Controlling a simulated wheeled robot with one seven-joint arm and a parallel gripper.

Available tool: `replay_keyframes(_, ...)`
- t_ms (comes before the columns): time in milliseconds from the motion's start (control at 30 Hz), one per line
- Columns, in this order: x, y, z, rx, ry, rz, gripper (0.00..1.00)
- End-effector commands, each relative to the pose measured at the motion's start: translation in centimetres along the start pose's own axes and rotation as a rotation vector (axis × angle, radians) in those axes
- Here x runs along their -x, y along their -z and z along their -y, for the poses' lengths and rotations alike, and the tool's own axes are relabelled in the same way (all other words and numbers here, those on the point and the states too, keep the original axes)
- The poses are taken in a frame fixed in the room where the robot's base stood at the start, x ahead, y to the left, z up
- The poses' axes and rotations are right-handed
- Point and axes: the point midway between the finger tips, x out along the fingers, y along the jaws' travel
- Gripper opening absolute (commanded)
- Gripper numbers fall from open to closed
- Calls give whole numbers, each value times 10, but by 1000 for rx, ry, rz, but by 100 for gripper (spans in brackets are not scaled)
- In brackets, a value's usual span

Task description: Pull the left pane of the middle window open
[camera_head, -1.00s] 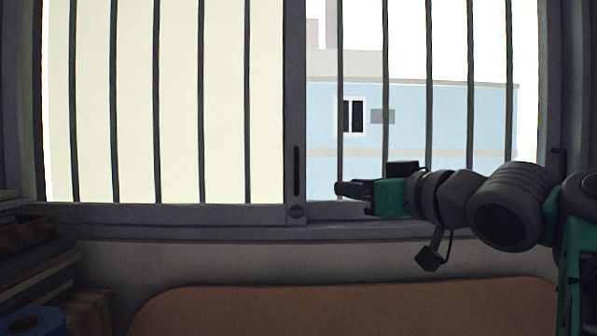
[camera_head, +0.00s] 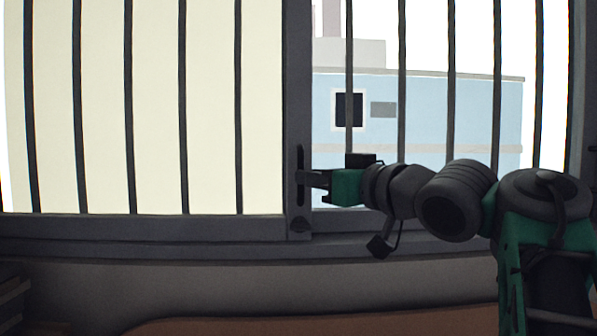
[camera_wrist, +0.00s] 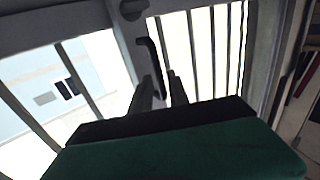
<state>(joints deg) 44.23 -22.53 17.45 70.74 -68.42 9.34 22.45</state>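The left pane (camera_head: 158,120) of the window fills the left and middle of the head view, with pale cream behind it. Its dark right-hand stile (camera_head: 296,100) carries a slim dark upright handle (camera_head: 300,160), seen also as a bent bar (camera_wrist: 150,52) in the wrist view. My gripper (camera_head: 305,178) is at the handle's lower half, reaching in from the right. In the wrist view my gripper (camera_wrist: 160,80) has its fingers apart, with the handle's lower end between them. Whether either finger touches the handle cannot be told.
Vertical dark bars (camera_head: 451,100) stand across the window, and a blue building (camera_head: 425,110) shows through the right part. The sill (camera_head: 150,245) runs below the pane. A brown rounded surface (camera_head: 330,322) lies low in front, and dark stacked items (camera_head: 12,300) are at lower left.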

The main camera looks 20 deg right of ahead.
Motion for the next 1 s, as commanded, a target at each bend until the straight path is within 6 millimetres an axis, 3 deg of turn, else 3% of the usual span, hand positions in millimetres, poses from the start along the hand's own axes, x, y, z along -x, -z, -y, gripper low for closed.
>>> replay_keyframes(133, -28, 2, 1, -5, 6, 2, 21)
replay_keyframes(300, -43, 0, 0, -2, 2, 3, 21)
replay_keyframes(533, -44, -1, 0, -1, 1, 2, 21)
replay_keyframes(800, -44, -1, 1, -2, 2, 2, 0)
replay_keyframes(1000, -43, -1, 1, -1, 3, 2, 0)
